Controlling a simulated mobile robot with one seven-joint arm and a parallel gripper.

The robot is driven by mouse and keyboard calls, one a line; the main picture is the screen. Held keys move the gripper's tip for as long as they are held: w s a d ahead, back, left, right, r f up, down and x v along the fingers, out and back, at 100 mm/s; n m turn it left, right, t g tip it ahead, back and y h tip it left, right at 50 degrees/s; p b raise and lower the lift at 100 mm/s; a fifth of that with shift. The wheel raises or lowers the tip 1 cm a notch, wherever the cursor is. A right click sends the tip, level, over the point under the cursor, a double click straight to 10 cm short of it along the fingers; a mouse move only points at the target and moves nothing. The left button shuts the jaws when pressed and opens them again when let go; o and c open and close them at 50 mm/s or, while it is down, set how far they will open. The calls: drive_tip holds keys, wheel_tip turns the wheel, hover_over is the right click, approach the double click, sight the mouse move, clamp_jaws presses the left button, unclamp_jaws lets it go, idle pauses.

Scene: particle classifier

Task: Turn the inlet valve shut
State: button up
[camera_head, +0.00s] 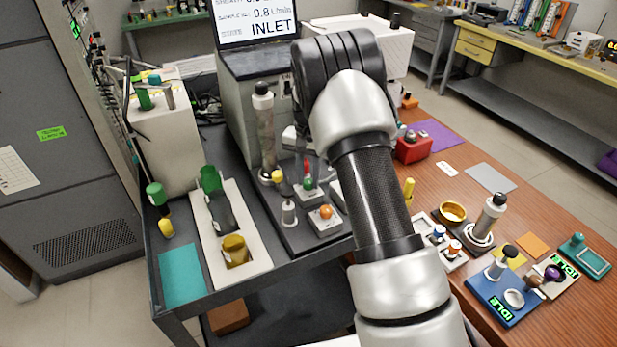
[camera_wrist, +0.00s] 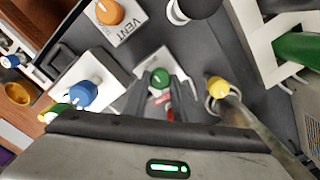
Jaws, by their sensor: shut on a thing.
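In the wrist view, the valve between my fingers has a green knob (camera_wrist: 160,78) and a thin red part close to my fingers. It stands on a small light base, and its label is not readable. I take it as the inlet valve, which also shows in the head view (camera_head: 308,184) with a red upright part above the green. My gripper (camera_wrist: 162,98) comes at it from above and is shut on it; exactly where the fingertips touch is hard to see. In the head view my arm hides most of the gripper. The screen (camera_head: 262,22) reads INLET.
An orange knob (camera_wrist: 109,12) marked VENT and a blue knob (camera_wrist: 83,93) stand close by. A yellow-topped post (camera_wrist: 217,86) stands right of the fingers in the wrist view. A tall metal cylinder (camera_head: 264,130) stands left of the valve in the head view.

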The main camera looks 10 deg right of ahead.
sight(308, 181)
drive_tip(key=o, duration=1)
drive_tip(key=shift+o, duration=0.2)
wheel_tip(308, 181, up, 18)
drive_tip(key=shift+f+p, duration=0.25)
drive_tip(key=shift+p, duration=0.1)
